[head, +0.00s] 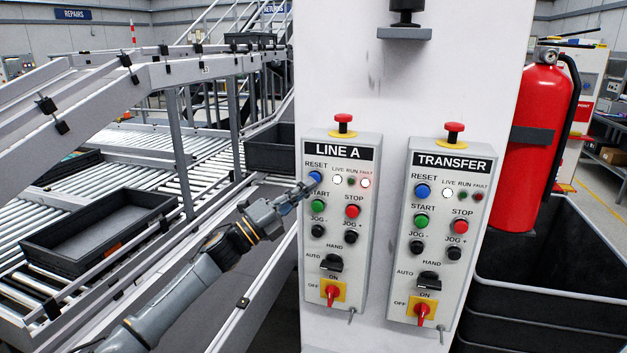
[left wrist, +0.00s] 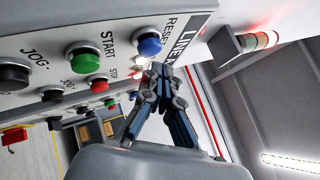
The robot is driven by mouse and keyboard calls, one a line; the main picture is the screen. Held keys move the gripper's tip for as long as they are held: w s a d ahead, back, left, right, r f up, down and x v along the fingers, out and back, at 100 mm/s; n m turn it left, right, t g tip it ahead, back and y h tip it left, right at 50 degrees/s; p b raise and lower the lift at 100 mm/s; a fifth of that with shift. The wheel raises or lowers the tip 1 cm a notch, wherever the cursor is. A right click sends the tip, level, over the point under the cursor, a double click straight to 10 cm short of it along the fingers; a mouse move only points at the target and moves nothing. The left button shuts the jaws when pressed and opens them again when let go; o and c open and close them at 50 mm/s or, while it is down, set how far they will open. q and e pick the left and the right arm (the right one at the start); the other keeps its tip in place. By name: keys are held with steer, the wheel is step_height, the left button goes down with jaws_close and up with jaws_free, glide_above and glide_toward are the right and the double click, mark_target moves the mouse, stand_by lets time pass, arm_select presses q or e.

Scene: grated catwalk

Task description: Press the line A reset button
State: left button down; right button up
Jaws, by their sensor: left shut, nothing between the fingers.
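The LINE A panel (head: 340,225) is a grey box on a white column. Its blue reset button (head: 316,177) is at the upper left, under the RESET label. The same blue button shows in the left wrist view (left wrist: 149,44). My left gripper (head: 313,187) is shut and empty, its tips just below the blue button. In the left wrist view the shut fingertips (left wrist: 158,69) appear close to the button; I cannot tell whether they touch. On LINE A the white LIVE lamp (head: 337,180) and the red FAULT lamp (head: 365,183) are lit. My right gripper is out of view.
The similar TRANSFER panel (head: 441,240) stands to the right with its own blue button (head: 422,191). A green start button (head: 319,206) sits just below the LINE A reset. A red fire extinguisher (head: 540,130) is further right. Roller conveyors with a dark tray (head: 60,262) lie left.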

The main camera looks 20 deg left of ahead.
arm_select(q)
steer(key=shift+w, duration=0.1)
steer(key=shift+w+b, duration=0.35)
steer(key=shift+w+b, duration=0.6)
steer(key=shift+w, duration=0.2)
stand_by(1.0)
steer(key=shift+s, duration=0.1)
steer(key=shift+s+p, duration=0.45)
steer(key=shift+s, duration=0.7)
steer(key=s+p, duration=0.1)
steer(key=s, duration=0.4)
steer(key=shift+a, duration=0.1)
